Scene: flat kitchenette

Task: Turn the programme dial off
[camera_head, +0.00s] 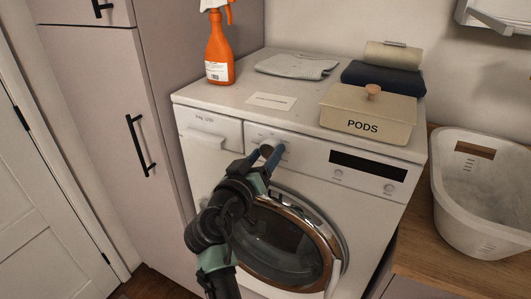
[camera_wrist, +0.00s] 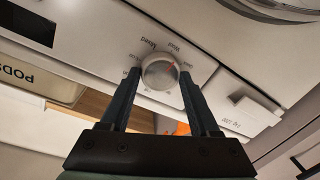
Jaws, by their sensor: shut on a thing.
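The washing machine (camera_head: 205,170) has a white front panel with a round programme dial (camera_wrist: 160,71) left of the dark display. My gripper (camera_head: 267,154) reaches up to the panel from below. In the wrist view, which is turned upside down, my gripper (camera_wrist: 158,78) has one finger on each side of the silver dial and is shut on it. Printed words ring the dial; "Mixed" is legible, others are small or partly hidden. A small red mark shows at the dial's upper right in that view. In the head view my fingers mostly hide the dial.
On the machine stand an orange spray bottle (camera_head: 219,55), a grey cloth (camera_head: 296,66), a PODS box (camera_head: 368,112) and folded towels (camera_head: 384,78). Two small knobs flank the panel below the display (camera_head: 367,165). The round door (camera_head: 290,245) is shut. A white basket (camera_head: 480,195) stands right.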

